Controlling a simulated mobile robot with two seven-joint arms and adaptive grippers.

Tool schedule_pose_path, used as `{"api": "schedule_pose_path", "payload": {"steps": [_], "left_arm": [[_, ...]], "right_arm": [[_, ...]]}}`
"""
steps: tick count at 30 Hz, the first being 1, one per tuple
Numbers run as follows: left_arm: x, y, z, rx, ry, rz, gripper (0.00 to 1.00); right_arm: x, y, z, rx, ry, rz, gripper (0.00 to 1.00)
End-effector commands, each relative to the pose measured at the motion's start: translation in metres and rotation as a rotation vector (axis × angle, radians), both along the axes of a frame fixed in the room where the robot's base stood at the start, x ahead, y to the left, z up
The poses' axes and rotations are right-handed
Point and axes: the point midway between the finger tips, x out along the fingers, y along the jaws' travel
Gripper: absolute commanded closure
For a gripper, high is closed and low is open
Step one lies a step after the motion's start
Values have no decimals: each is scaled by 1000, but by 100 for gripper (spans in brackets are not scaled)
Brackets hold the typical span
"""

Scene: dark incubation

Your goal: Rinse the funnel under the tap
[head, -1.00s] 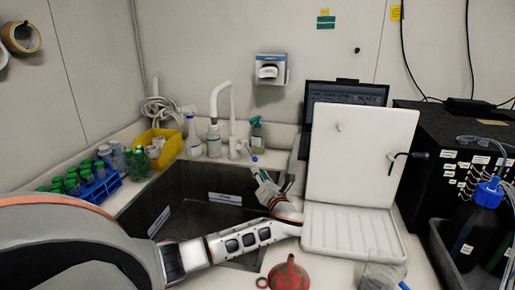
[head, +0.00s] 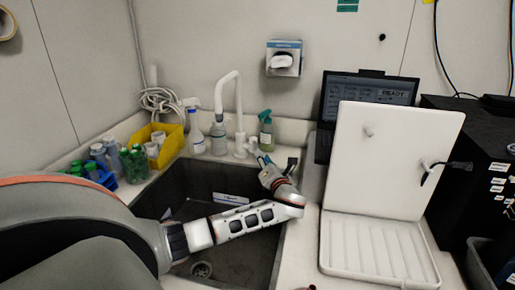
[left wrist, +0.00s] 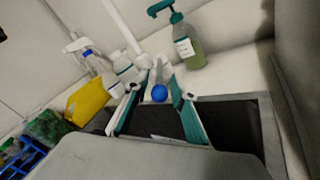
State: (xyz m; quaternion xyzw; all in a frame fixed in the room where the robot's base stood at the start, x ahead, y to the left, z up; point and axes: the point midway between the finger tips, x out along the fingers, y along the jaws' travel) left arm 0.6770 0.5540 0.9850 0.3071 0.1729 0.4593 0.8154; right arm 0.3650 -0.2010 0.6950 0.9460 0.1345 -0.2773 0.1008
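The white gooseneck tap (head: 238,112) stands at the back edge of the dark sink (head: 262,254). Its lever with a blue round knob (left wrist: 159,93) shows in the left wrist view. My left gripper (head: 264,162) is over the back right of the sink, close to the tap. In the left wrist view its teal-lined fingers (left wrist: 157,108) are spread, with the knob appearing between them; contact is not visible.
Spray bottles (head: 196,133) and a green-topped pump bottle (head: 265,132) stand behind the sink. A yellow bin (head: 170,147) and a blue tube rack (head: 107,180) are at left. A white open-lidded device (head: 378,250) and a laptop (head: 366,90) stand at right.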

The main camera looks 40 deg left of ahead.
Motion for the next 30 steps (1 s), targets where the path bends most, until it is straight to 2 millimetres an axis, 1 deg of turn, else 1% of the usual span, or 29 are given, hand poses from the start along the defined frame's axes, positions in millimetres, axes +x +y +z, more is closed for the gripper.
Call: {"api": "schedule_pose_path", "payload": {"steps": [6, 12, 17, 25, 26, 27, 28, 30], "left_arm": [[17, 30, 1, 3, -2, 4, 75], [30, 52, 0, 0, 0, 3, 75], [35, 60, 0, 0, 0, 2, 75], [36, 61, 0, 0, 0, 1, 75], [36, 61, 0, 0, 0, 1, 83], [36, 61, 0, 0, 0, 1, 93], [36, 61, 0, 0, 0, 1, 100], [36, 61, 0, 0, 0, 1, 100]], "right_arm": [[-1, -2, -1, -4, 1, 1, 60], [-1, -2, -3, -4, 2, 0, 60], [-1, -2, -3, -4, 2, 0, 60], [-1, -1, -3, -1, 3, 0, 60], [-1, -1, -3, -1, 3, 0, 60], [-1, -1, -3, -1, 3, 0, 60], [-1, -1, -3, -1, 3, 0, 60], [-1, 0, -3, 0, 3, -1, 60]]}}
